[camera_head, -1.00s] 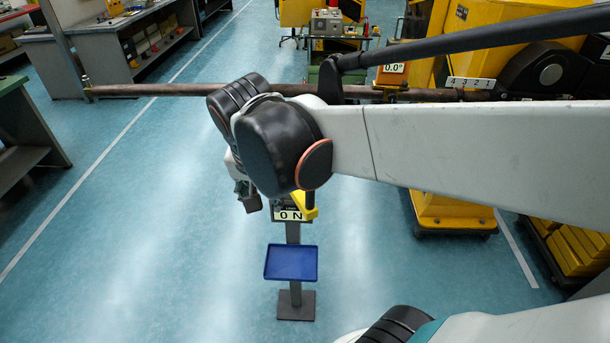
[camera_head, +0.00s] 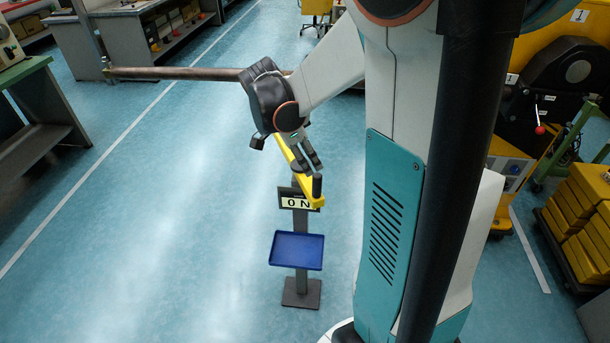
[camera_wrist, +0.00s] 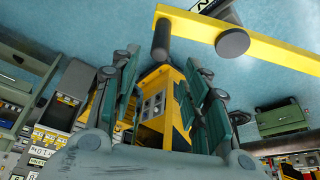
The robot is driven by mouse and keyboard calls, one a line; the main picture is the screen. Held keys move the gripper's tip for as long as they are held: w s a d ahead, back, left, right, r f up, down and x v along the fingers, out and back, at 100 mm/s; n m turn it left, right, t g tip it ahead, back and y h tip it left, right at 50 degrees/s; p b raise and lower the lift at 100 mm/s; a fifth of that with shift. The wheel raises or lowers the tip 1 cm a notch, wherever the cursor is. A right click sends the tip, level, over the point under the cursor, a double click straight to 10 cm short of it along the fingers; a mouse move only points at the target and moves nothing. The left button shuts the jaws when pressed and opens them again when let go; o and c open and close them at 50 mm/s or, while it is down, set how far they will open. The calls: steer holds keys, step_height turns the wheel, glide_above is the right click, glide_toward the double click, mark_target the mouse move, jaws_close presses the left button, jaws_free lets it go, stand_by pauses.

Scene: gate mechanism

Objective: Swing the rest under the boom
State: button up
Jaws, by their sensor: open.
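The rest is a yellow bar (camera_head: 311,191) on top of a grey post (camera_head: 302,270), with a black upright handle (camera_head: 318,185) at its near end. The boom (camera_head: 190,73) is a long brown pole crossing the back, partly hidden behind my arm. My gripper (camera_head: 312,158) is open, close to the yellow bar and just behind the handle. In the wrist view, the yellow bar (camera_wrist: 270,48) crosses the top right. The black handle (camera_wrist: 161,38) shows between and beyond the tips of my open gripper (camera_wrist: 160,65). I cannot tell whether anything touches.
The post carries a sign reading "0 N" (camera_head: 296,202) and a blue tray (camera_head: 297,250). Yellow machinery (camera_head: 575,75) and a cart of yellow blocks (camera_head: 580,220) stand at the right. A green-topped bench (camera_head: 30,68) stands at the left. The blue floor left of the post is clear.

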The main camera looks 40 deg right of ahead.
steer(key=b+x, duration=0.3)
steer(key=x, duration=0.9)
steer(key=shift+d+f+b, duration=0.1)
steer(key=shift+f+b, duration=0.2)
steer(key=shift+b, duration=0.1)
jaws_close()
